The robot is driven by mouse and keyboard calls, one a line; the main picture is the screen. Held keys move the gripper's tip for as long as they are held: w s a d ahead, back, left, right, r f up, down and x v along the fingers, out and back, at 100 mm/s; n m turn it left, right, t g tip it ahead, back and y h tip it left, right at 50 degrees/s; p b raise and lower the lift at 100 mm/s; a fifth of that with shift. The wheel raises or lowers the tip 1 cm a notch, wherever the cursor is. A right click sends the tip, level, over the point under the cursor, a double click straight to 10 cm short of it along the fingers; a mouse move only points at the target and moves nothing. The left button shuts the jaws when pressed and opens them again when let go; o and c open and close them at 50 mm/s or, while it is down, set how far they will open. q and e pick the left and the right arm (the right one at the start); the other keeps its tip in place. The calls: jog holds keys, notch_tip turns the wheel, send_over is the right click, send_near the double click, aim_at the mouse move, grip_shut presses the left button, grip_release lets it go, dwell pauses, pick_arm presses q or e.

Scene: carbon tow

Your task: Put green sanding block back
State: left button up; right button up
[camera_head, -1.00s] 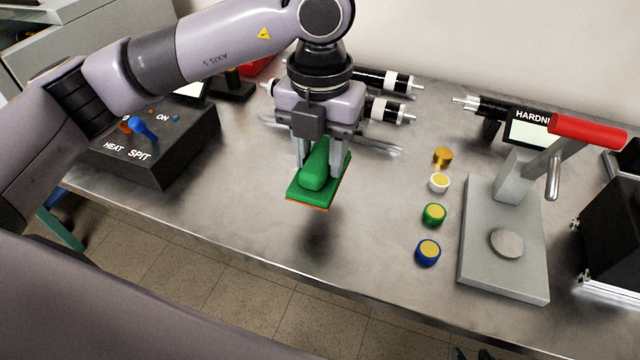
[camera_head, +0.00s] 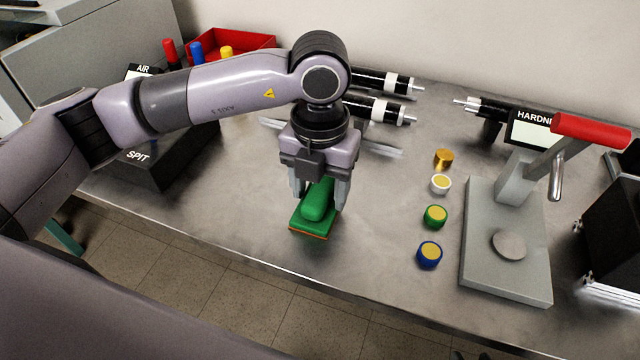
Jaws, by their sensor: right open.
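The green sanding block (camera_head: 314,218) has a raised green grip on top and an orange underside edge. It sits at the table surface, left of the row of coloured caps. My left gripper (camera_head: 318,203) is directly above it, pointing down. Its two fingers stand on either side of the raised grip, spread wider than it, with gaps showing. The gripper looks open around the block. The far end of the block is hidden under the gripper. My right gripper is not in view.
Several caps, including a blue one (camera_head: 429,254), stand in a row to the right. Beyond them is a grey press (camera_head: 504,270) with a red handle. Black cylinders (camera_head: 380,108) lie behind the gripper. A black control box (camera_head: 150,170) is at left. The table's front edge (camera_head: 280,271) is close.

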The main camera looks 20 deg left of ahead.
aim_at(320, 188)
pick_arm(q)
jog(key=shift+r, duration=0.15)
notch_tip(320, 188, up, 12)
jog(key=shift+p, duration=0.4)
dwell(0.6)
